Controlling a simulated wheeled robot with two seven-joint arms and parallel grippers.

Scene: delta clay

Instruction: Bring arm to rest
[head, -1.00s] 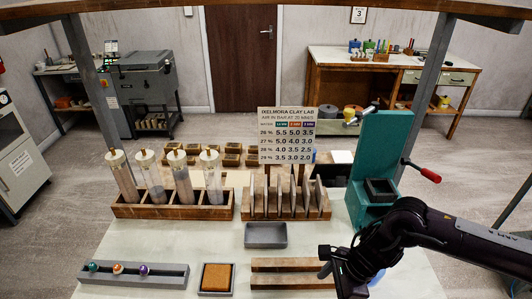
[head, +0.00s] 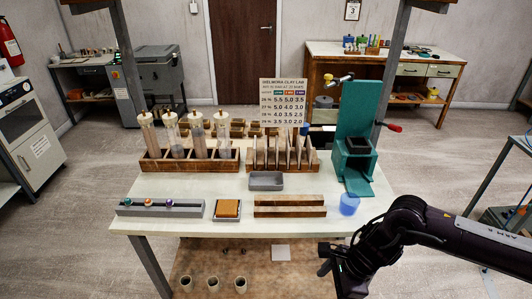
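My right arm comes in from the right edge, and its gripper (head: 332,268) hangs in front of the workbench's (head: 225,220) front right side. The gripper is dark and seen from above and behind. It seems clear of everything on the bench, and I see nothing held in it. Its fingers are too small and dark to tell whether they are open or shut. My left gripper and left arm are not in view.
On the bench stand a rack of cylinders (head: 190,165), a slotted wooden rack (head: 283,155), a grey tray (head: 266,181), a teal press (head: 355,130) and a blue cup (head: 349,204) near the right front edge. Several small pots (head: 213,284) sit on the lower shelf. Floor is free on both sides.

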